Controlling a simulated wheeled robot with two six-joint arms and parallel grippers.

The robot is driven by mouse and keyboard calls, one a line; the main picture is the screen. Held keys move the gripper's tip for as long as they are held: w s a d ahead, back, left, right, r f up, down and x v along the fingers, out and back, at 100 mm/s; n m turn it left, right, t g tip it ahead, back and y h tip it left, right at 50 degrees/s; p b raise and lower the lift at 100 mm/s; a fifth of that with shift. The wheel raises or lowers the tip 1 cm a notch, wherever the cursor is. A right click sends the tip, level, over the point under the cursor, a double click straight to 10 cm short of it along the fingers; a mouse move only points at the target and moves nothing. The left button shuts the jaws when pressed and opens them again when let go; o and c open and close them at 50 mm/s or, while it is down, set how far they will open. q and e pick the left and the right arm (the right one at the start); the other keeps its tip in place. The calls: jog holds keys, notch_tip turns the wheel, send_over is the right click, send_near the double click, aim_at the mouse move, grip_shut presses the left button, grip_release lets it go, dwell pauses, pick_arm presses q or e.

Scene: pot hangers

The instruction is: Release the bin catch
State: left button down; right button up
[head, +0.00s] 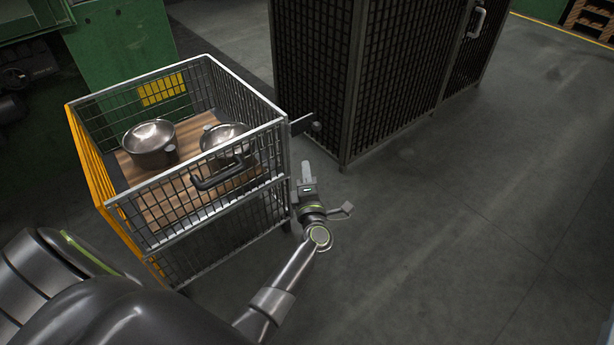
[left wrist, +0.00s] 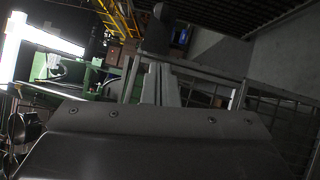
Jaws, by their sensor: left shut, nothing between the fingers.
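The bin (head: 215,225) is a grey wire-mesh cage with an orange left side and a black handle (head: 222,176) on its front. Its catch (head: 316,126) appears to be the short bar with a dark knob at the right corner. My left gripper (head: 306,168) is shut and empty, beside the bin's right side and just below the knob in the picture. In the left wrist view its fingers (left wrist: 160,84) point toward a dark rounded shape (left wrist: 157,38), probably the knob; contact cannot be told. My right gripper is not in view.
Two steel pots, one left (head: 150,142) and one right (head: 226,138), stand on a wooden board (head: 168,205) inside the bin. A dark mesh enclosure (head: 400,85) stands close behind and right. Open concrete floor (head: 450,230) lies to the right.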

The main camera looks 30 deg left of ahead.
pick_arm(q)
jog(key=shift+v, duration=1)
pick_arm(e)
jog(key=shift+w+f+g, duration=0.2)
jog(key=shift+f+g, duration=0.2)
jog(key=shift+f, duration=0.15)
